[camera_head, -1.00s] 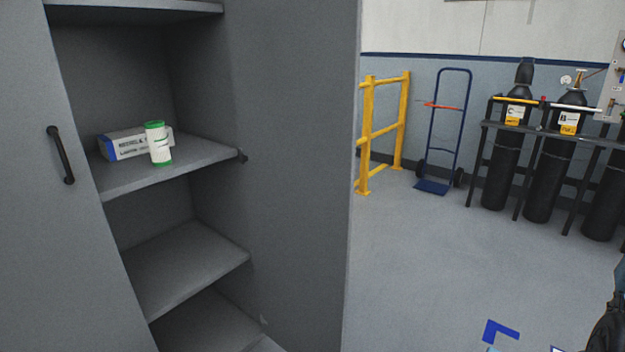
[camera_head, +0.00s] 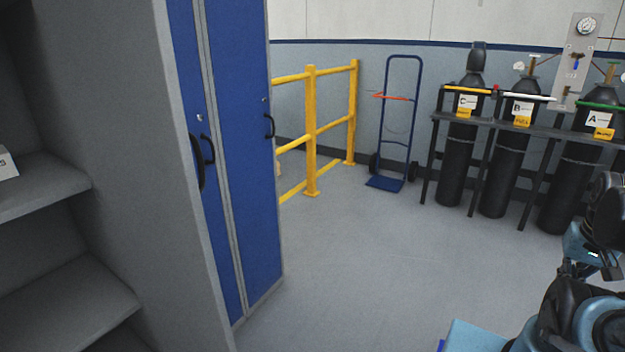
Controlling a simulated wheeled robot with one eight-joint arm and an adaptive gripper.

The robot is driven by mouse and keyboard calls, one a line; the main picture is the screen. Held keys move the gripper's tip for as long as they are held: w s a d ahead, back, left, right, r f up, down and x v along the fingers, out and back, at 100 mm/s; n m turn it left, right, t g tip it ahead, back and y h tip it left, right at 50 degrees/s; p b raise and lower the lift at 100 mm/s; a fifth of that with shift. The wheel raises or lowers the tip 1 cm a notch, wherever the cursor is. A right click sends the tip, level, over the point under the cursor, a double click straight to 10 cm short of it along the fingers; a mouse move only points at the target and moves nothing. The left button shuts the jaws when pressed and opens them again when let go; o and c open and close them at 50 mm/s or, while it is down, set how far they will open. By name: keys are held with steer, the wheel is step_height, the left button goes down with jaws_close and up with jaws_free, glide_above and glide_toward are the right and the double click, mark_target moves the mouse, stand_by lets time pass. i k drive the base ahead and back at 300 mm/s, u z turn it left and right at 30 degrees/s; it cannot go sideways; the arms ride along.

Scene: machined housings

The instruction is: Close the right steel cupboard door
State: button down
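The right steel cupboard door (camera_head: 130,150) is a tall grey panel standing open, its inner face toward me. Its free edge runs down the picture left of the middle. Its black bar handle (camera_head: 197,163) sticks out past that edge, on the far side. The open grey cupboard fills the left, with shelves (camera_head: 60,300) showing. My arm is folded at the lower right. What seems to be my gripper (camera_head: 590,270) is there, dark and partly hidden among the links, well away from the door. Its fingers are not clear, and I see nothing held.
Blue lockers (camera_head: 245,150) stand just behind the door. A yellow rail (camera_head: 311,130), a blue hand truck (camera_head: 385,183) and racked black gas cylinders (camera_head: 500,165) line the back wall. The grey floor (camera_head: 370,260) between is clear. A white box (camera_head: 5,163) lies on a shelf.

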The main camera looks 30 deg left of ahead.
mark_target(112, 62)
steer(key=i, duration=1.6)
steer(key=u, duration=4.15)
steer(key=i, duration=1.05)
steer(key=z, duration=0.1)
